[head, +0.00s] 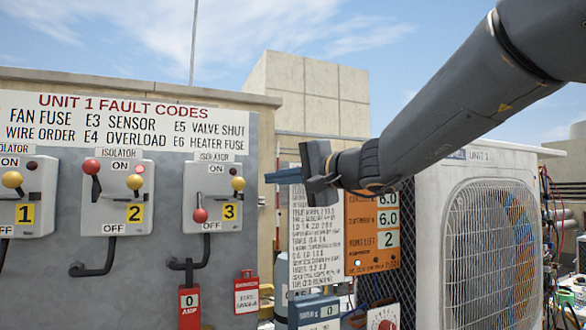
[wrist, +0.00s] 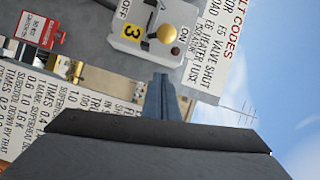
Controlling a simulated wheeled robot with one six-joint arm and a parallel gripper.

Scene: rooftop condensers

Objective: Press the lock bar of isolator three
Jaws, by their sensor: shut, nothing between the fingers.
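Isolator three (head: 212,222) is a pale box on a grey panel, marked with a yellow 3. Its red-knobbed lever (head: 200,215) points down towards OFF. A yellow knob (head: 238,183) sits on its right side, below a dark lamp. I cannot tell for sure which part is the lock bar. The wrist view shows the box rotated (wrist: 120,42), with the yellow knob (wrist: 167,33) facing the camera. My gripper (head: 270,177) is shut and empty, to the right of the box and apart from it. Its blue-grey fingers also show in the wrist view (wrist: 160,82).
Isolator two (head: 113,218) has its red knob up and a lit red lamp; isolator one (head: 40,205) is at the left edge. Bent black pipes (head: 185,264) and red tags (head: 246,293) hang below. A text board (head: 316,235) and condenser (head: 490,190) stand right.

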